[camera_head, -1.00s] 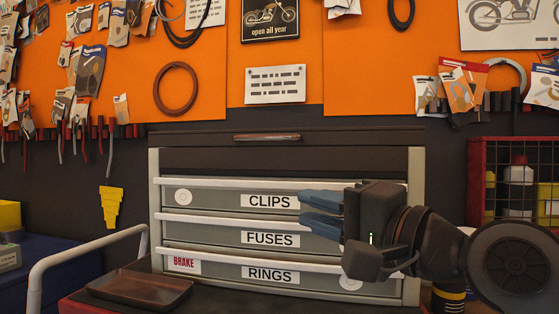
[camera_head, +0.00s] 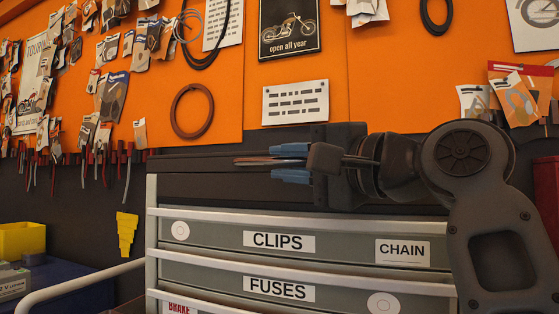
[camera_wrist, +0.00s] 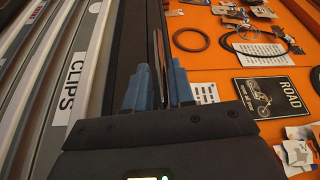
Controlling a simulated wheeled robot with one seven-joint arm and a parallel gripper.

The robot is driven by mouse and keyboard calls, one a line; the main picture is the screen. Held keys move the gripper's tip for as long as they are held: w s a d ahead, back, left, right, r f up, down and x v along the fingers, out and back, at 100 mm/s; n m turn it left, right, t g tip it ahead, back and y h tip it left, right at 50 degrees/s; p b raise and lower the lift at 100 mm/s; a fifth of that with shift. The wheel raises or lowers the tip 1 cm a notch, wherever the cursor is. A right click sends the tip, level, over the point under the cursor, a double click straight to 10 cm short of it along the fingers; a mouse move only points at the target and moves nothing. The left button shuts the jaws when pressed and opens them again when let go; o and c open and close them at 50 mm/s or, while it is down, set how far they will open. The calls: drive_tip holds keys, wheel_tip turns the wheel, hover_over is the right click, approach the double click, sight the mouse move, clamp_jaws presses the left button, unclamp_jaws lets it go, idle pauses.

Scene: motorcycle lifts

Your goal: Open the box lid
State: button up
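The box is a grey drawer chest (camera_head: 345,248) with a dark lid (camera_head: 205,182) on top, below the orange pegboard. A slim reddish-brown handle (camera_head: 250,161) sticks out at the lid's front. My gripper (camera_head: 290,163) is level with the handle, with one blue finger above it and one below. In the wrist view the two blue fingers (camera_wrist: 160,88) stand apart, with the handle's thin strip (camera_wrist: 159,58) between them. The gripper looks open around the handle; contact cannot be told. The fingers hide the handle's right part. The lid looks closed.
Drawers labelled CLIPS (camera_head: 279,241) and FUSES (camera_head: 279,289) are shut below the lid. A pale rail (camera_head: 85,285) runs at lower left, near a yellow bin (camera_head: 22,240). The orange pegboard (camera_head: 230,90) with hanging parts stands behind the chest.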

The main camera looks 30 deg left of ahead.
drive_tip(key=shift+w+a, duration=0.2)
drive_tip(key=shift+a, duration=0.85)
clamp_jaws()
